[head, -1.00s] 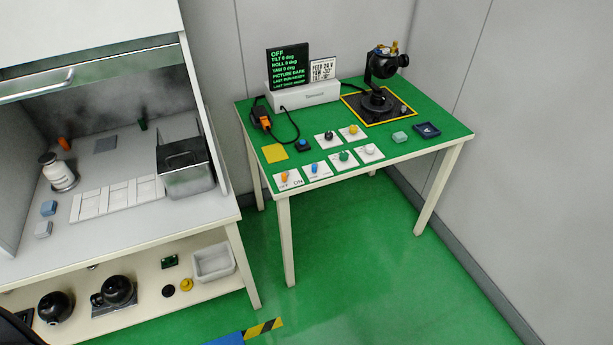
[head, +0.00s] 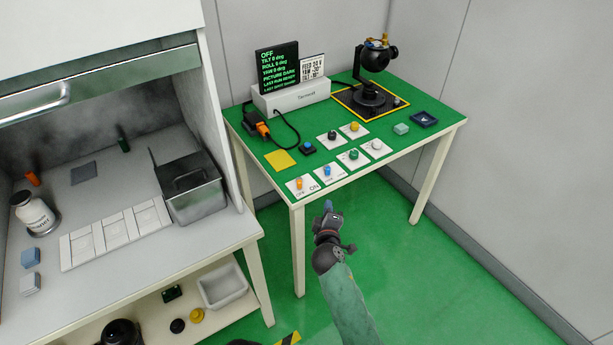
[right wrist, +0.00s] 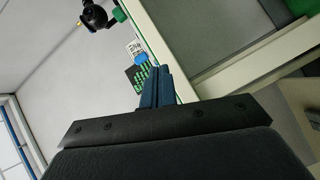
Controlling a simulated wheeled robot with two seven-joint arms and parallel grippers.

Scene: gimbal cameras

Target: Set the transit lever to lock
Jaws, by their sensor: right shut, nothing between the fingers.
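The green-topped table (head: 235,115) carries several small white plates with coloured knobs: orange (head: 299,183) marked OFF and ON, blue (head: 327,170), green (head: 353,154), pale (head: 376,145), black (head: 332,134) and yellow (head: 354,126). Their small labels are unreadable, so I cannot tell which part is the transit lever. A black gimbal camera (head: 372,80) stands on a dark yellow-edged base at the back. My right gripper (head: 328,206) is shut and empty, just off the table's front edge near the blue knob. Its blue fingers (right wrist: 156,88) are together in the right wrist view. My left gripper is not in view.
A dark readout screen (head: 279,67) reads OFF on a white box (head: 292,97). A cable with an orange connector (head: 263,129), a yellow square (head: 279,159) and a dark blue tray (head: 425,119) lie on the table. A fume-hood bench (head: 150,235) stands left. Floor right is clear.

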